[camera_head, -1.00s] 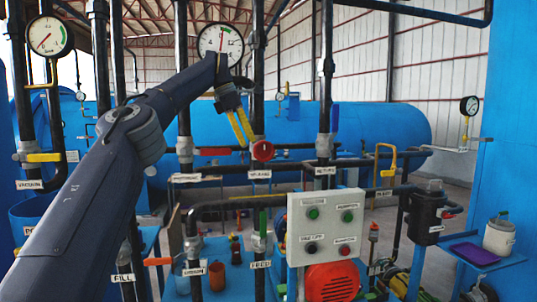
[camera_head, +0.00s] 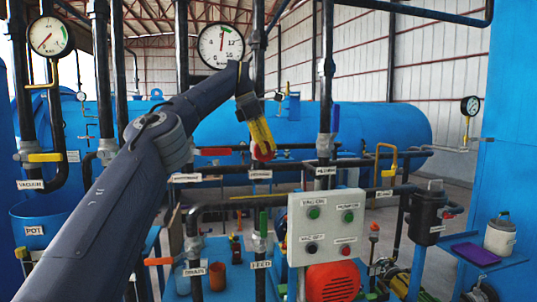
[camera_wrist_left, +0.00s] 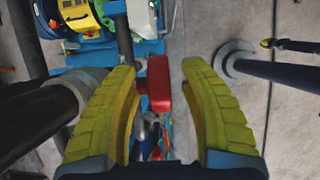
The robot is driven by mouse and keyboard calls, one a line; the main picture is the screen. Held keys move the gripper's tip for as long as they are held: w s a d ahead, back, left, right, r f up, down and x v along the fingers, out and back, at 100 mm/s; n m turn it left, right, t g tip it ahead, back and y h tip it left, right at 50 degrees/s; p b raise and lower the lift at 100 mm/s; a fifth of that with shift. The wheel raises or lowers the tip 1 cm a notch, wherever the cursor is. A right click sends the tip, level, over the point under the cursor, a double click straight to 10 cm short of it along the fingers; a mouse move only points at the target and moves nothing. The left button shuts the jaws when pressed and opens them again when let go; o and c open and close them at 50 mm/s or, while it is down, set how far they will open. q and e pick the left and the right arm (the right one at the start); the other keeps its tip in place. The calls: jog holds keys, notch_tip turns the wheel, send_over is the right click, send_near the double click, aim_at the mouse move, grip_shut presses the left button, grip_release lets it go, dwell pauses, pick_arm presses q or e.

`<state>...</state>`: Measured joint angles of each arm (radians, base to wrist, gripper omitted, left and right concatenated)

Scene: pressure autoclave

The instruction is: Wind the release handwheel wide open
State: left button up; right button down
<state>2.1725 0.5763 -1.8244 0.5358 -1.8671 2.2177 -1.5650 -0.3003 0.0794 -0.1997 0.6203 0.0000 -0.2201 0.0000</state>
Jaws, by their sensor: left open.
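The red release handwheel (camera_head: 263,155) sits on the dark vertical pipe in the middle of the head view, above a small white label (camera_head: 260,174). My left gripper (camera_head: 262,147), with yellow fingers, comes down from above and partly covers the wheel. In the left wrist view the red wheel (camera_wrist_left: 159,84) shows edge-on between the two spread yellow fingers of my left gripper (camera_wrist_left: 161,72). The gripper is open, with gaps on both sides; the right finger's gap looks wider. Whether the left finger touches the wheel cannot be told. My right gripper is not in view.
A grey control box (camera_head: 326,228) with several buttons stands below right of the wheel. A round pressure gauge (camera_head: 221,45) hangs above. Dark pipes run vertically close by. A red lever (camera_head: 212,151) lies just left, and a yellow handle (camera_head: 386,162) farther right.

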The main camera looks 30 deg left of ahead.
pick_arm(q)
jog(key=shift+x, duration=1.2)
grip_shut()
